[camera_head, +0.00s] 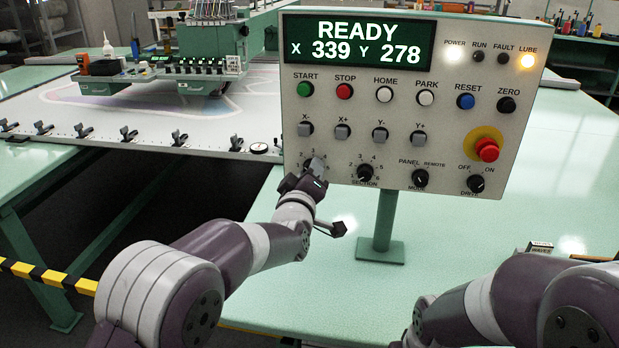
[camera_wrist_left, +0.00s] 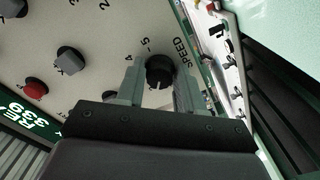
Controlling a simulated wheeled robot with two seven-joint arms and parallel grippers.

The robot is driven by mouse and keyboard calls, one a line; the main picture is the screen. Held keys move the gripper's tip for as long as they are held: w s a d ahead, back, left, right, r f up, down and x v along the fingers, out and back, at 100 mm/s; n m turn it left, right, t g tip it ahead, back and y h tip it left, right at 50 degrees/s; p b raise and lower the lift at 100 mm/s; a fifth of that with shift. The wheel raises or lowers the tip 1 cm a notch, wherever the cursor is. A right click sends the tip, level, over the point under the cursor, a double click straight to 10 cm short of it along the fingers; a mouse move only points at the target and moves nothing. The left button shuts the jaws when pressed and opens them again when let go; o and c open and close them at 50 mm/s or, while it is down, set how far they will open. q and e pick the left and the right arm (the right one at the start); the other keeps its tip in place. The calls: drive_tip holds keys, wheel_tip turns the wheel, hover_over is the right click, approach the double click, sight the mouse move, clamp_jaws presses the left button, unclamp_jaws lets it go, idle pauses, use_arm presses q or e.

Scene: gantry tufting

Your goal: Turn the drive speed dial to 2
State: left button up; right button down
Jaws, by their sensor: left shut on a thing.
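The drive speed dial is a round black knob, clear in the left wrist view (camera_wrist_left: 160,72) beside the word SPEED and the numbers 4 and 5. My left gripper (camera_head: 315,170) is at the lower left of the control panel (camera_head: 462,115) and covers most of the dial in the head view. In the wrist view the two grey fingers of my left gripper (camera_wrist_left: 160,85) stand on either side of the knob, shut on it. A light pointer mark shows on the knob's lower part; which number it points to I cannot tell. My right gripper is out of view.
The section dial (camera_head: 365,172) is close right of my left gripper, with the mode dial (camera_head: 420,178) and drive switch (camera_head: 475,183) farther right. Jog buttons sit just above. A red emergency stop (camera_head: 487,149) sticks out. The green table (camera_head: 330,290) below is mostly clear.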

use_arm(q)
drive_tip(key=o, duration=1)
drive_tip(key=b+v, duration=0.1)
drive_tip(key=v, duration=1.1)
drive_tip(key=shift+s+a, duration=0.1)
drive_tip(key=shift+s, duration=0.25)
